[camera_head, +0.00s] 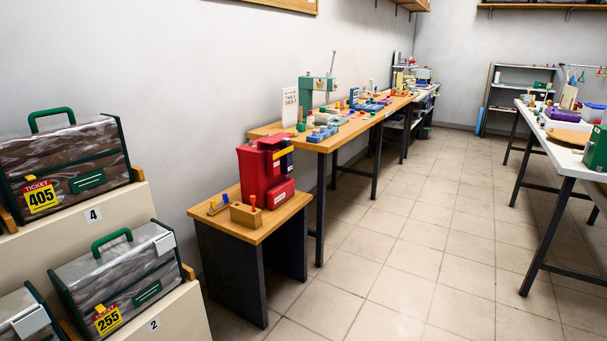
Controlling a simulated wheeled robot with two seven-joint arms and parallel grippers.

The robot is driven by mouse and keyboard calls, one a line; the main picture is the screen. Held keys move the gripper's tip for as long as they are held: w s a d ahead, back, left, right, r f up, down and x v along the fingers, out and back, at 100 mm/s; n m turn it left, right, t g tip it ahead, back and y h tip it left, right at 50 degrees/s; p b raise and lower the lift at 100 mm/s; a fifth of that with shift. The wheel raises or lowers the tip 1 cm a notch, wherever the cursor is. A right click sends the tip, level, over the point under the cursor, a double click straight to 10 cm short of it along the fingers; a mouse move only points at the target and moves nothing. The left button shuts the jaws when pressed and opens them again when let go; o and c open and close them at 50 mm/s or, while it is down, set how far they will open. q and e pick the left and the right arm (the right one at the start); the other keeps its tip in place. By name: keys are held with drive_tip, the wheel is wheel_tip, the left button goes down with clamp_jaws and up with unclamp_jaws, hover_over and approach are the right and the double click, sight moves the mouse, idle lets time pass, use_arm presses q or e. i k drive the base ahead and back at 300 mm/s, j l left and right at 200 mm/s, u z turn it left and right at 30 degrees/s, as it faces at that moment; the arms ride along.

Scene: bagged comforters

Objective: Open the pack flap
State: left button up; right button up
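A bagged comforter pack (78,158) with a green handle, green edges and a yellow ticket reading 405 sits on the upper shelf at the left, beside the number 4 plate. A second pack (125,272) with ticket 255 sits on the lower shelf near the number 2 plate; a pale grey piece shows at its upper right edge. A third pack (25,318) is cut off at the lower left corner. Which pack the task means cannot be told. Neither of my grippers is in view.
A cream stepped rack (95,222) holds the packs. A small table (248,230) bears a red device (265,172) and wooden blocks. A long workbench (325,141) follows the wall. A white table (570,165) stands right. The tiled floor (415,265) between is clear.

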sight(280, 138)
drive_tip(key=i+l+z, duration=0.15)
drive_tip(key=i+z, duration=0.25)
drive_tip(key=i, duration=0.35)
drive_tip(key=i+j+z, duration=0.1)
drive_tip(key=i+z, duration=0.3)
drive_tip(key=i, duration=0.4)
